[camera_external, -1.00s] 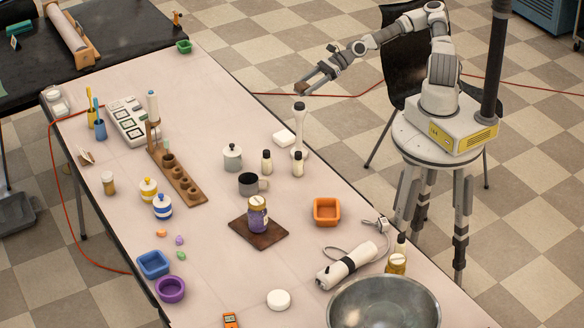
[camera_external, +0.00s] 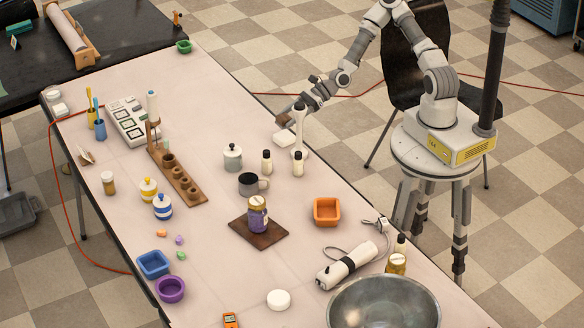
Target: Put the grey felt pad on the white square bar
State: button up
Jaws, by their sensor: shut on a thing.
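A white square bar (camera_external: 285,138) lies near the table's right edge, left of a tall white stand. My gripper (camera_external: 287,117) is just above and behind the bar, pointing left and down. It is shut on a small, flat, brownish-grey piece (camera_external: 281,120), which I take to be the grey felt pad. The piece is held above the table, apart from the bar. Its outline is small and partly hidden by the fingers.
The tall white stand (camera_external: 299,130) rises close to my gripper. Dark-capped bottles (camera_external: 267,162) and a grey lidded jar (camera_external: 232,157) stand in front. More white pieces (camera_external: 58,105) lie at the far left corner. The table behind the bar is clear.

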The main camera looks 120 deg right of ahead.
aim_at(289, 133)
notch_tip(289, 133, down, 4)
jog(key=shift+f+b, duration=0.1)
jog(key=shift+b, duration=0.9)
jog(key=o, duration=1.4)
jog(key=shift+c, duration=0.2)
jog(key=shift+s+r, duration=0.15)
jog(key=shift+r, duration=0.1)
jog(key=p+v, duration=0.5)
jog(key=v, duration=0.6)
jog(key=shift+s, duration=0.25)
